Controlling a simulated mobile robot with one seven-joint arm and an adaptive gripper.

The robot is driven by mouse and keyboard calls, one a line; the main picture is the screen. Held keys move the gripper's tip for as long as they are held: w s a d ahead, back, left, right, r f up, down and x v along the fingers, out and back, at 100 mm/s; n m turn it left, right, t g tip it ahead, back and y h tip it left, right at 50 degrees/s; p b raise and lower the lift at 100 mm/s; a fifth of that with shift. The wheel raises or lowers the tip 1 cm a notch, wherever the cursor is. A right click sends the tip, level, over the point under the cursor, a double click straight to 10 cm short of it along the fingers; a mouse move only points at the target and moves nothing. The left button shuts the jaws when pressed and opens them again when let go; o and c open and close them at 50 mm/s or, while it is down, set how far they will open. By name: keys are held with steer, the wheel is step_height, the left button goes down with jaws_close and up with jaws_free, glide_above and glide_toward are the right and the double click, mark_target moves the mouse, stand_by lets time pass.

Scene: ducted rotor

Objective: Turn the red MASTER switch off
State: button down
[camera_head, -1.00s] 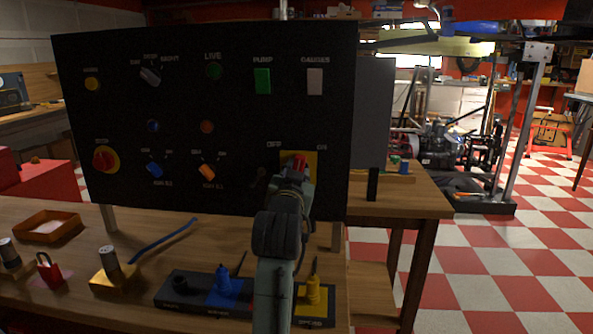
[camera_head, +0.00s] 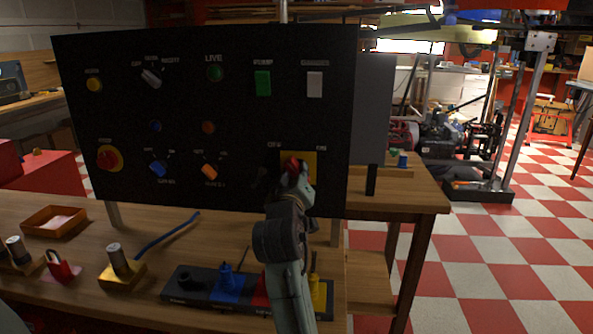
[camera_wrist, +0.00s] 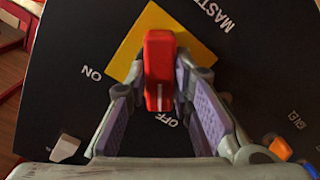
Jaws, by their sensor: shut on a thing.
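The red MASTER switch (camera_head: 291,164) sits on a yellow plate (camera_head: 310,165) at the lower right of the black panel. In the wrist view the red switch handle (camera_wrist: 159,68) lies between my fingers, and its white line points down at the OFF label (camera_wrist: 168,119). The ON label (camera_wrist: 91,73) is to the left, away from the line. My gripper (camera_wrist: 165,85) is shut on the handle, one finger on each side. In the head view my gripper (camera_head: 293,174) covers part of the switch and plate.
The black panel (camera_head: 110,60) carries other knobs, lamps and rocker switches. Below, on the wooden bench (camera_head: 150,285), stand a tray of coloured plugs (camera_head: 190,300), a yellow block and a red padlock.

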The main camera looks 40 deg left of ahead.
steer(key=shift+n, duration=0.9)
steer(key=c, duration=1.4)
jaws_free()
steer(key=v, duration=1.2)
steer(key=shift+s, duration=0.1)
